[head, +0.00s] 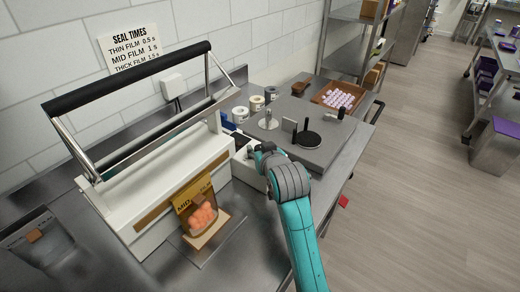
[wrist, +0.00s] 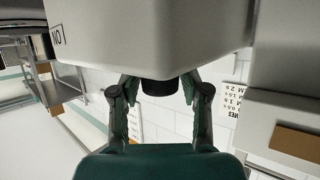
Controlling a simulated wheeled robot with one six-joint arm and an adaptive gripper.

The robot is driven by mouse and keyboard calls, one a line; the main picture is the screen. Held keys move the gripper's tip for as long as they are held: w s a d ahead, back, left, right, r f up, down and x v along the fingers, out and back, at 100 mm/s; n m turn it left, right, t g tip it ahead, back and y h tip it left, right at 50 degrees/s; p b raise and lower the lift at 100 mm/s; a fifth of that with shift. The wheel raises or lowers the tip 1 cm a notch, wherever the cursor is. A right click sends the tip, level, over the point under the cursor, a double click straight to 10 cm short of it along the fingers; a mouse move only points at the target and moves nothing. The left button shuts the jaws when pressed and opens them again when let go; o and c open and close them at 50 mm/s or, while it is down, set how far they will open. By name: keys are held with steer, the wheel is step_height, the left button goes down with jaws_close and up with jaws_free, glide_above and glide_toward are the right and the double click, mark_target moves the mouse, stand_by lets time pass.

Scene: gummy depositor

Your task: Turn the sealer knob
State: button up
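The sealer (head: 165,190) is a long white machine on the left with a raised black-handled bar (head: 130,80). A bag marked MID (head: 196,207), holding orange pieces, stands at its front. My gripper (head: 260,152) is at the sealer's right end, its fingers mostly hidden in the head view. In the wrist view a black knob (wrist: 160,88) sticks out from a pale casing (wrist: 150,40). My gripper (wrist: 160,92) is open, with one finger on each side of the knob. A gap shows on the left; contact on the right is unclear. The knob's setting is hidden.
A wall sign (head: 132,48) lists seal times: thin 0.5 s, mid 1 s, thick 1.5 s. A grey slab (head: 318,150) with a black disc and upright posts lies right of my gripper. A brown tray (head: 322,97) stands behind it. Open floor is at the right.

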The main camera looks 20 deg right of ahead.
steer(key=c, duration=0.6)
steer(key=shift+d+n+y, duration=0.1)
steer(key=shift+n+y, duration=0.2)
steer(key=n+y, duration=0.3)
steer(key=y, duration=0.1)
steer(key=shift+n+g, duration=0.3)
steer(key=shift+g, duration=0.1)
steer(key=n+g+y, duration=0.1)
steer(key=n+y, duration=0.1)
steer(key=n+g+y, duration=0.1)
steer(key=n+y, duration=0.1)
steer(key=y, duration=0.1)
steer(key=shift+n+g, duration=0.3)
steer(key=n+g+y, duration=0.3)
steer(key=n+g, duration=0.1)
steer(key=shift+n, duration=0.3)
steer(key=shift+n+g+y, duration=0.6)
steer(key=shift+n+g, duration=1.2)
steer(key=shift+g, duration=0.5)
